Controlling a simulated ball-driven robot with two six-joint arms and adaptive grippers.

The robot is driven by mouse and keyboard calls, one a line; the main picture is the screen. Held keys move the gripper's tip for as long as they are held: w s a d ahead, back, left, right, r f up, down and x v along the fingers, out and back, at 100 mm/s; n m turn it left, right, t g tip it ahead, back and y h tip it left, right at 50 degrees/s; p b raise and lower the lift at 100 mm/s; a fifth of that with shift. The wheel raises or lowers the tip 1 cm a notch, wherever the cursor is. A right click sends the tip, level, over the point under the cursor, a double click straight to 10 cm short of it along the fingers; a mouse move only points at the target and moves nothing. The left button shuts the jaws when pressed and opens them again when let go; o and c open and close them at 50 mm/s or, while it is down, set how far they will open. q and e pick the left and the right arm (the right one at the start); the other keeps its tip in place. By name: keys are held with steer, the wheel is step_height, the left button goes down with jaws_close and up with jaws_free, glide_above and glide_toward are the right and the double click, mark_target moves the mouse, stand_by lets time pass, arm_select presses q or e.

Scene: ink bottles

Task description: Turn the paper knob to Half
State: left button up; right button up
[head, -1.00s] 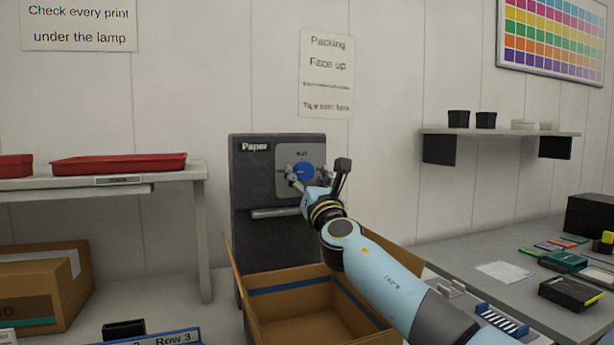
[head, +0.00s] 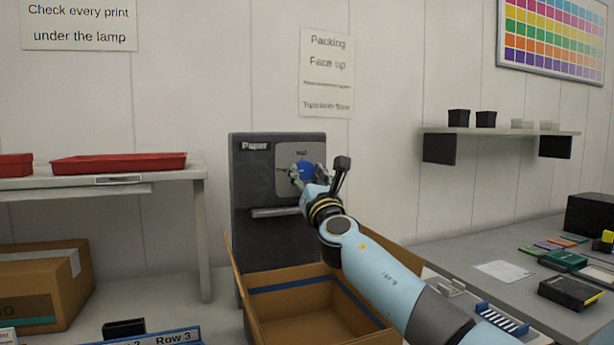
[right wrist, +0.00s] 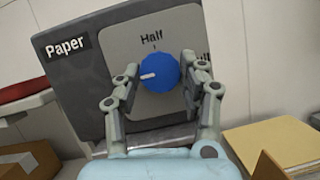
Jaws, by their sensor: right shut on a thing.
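The blue paper knob (head: 306,171) sits on a light grey plate on the dark Paper unit (head: 262,195). In the right wrist view the knob (right wrist: 163,74) shows a white pointer mark that points left. The word Half (right wrist: 151,37) is printed above the knob, with a short tick under it. A word ending in "ull" at the right is partly hidden by a finger. My right gripper (head: 309,174) is shut on the knob, with one finger on its left side and one on its right. My left gripper is not in view.
An open cardboard box (head: 315,300) stands in front of the Paper unit, below my right arm. A side table with a red tray (head: 120,163) is at the left. A grey worktop (head: 480,262) with small items and a wall shelf (head: 500,131) are at the right.

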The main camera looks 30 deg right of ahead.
steer(key=m+g+h, duration=0.1)
steer(key=m, duration=0.3)
steer(key=m+g+h, duration=0.1)
steer(key=m+h, duration=0.1)
steer(key=m, duration=0.2)
steer(key=shift+a+r+p, duration=0.1)
steer(key=shift+a+p, duration=0.1)
steer(key=shift+p, duration=0.15)
steer(key=m+g+p, duration=0.1)
steer(key=m+g, duration=0.1)
steer(key=m, duration=0.2)
steer(key=shift+r+m+h, duration=0.1)
steer(key=shift+m+h, duration=0.2)
steer(key=shift+h, duration=0.1)
steer(key=m+g+p, duration=0.1)
steer(key=m+g, duration=0.1)
steer(key=m, duration=0.2)
steer(key=shift+w+r+m+p, duration=0.1)
steer(key=shift+r+m+p, duration=0.05)
steer(key=shift+m+p, duration=0.2)
steer(key=shift+m+g+y+p, duration=0.5)
steer(key=shift+m+p, duration=0.5)
steer(key=shift+m, duration=0.65)
steer(key=o, duration=1.2)
